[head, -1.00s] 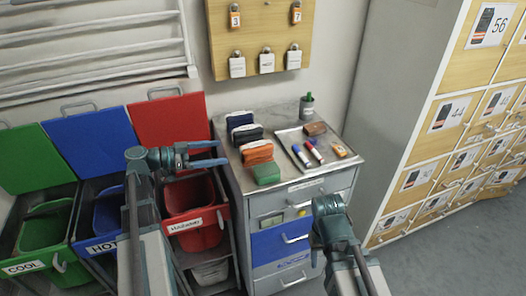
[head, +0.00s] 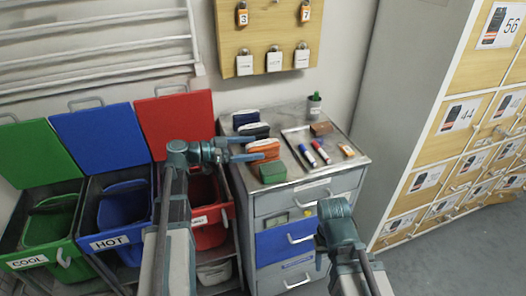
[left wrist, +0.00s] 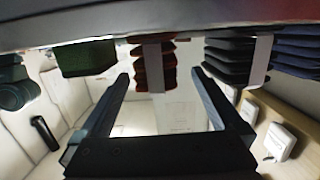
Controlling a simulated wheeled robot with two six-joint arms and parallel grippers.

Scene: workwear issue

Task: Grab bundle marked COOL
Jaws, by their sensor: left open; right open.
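Several folded bundles with pale bands stand in a row on the cabinet top: a dark blue one (head: 246,118), a blackish one (head: 254,131) and an orange-red one (head: 264,149). A green block (head: 272,172) sits at the near end. I cannot read COOL on any bundle. My left gripper (head: 258,149) is open and empty, its fingertips at the left edge of the row by the orange-red bundle. In the left wrist view, the orange-red bundle (left wrist: 154,66) shows between the open fingers (left wrist: 160,76). My right gripper (head: 332,238) is open in front of the cabinet, its fingers mostly hidden.
The cabinet top (head: 290,118) also holds a tray (head: 300,138) with markers and a pen cup (head: 314,104). Green (head: 50,228), blue (head: 122,210) and red (head: 208,230) bins stand at left; the green one's label reads COOL. Lockers (head: 440,150) stand at right.

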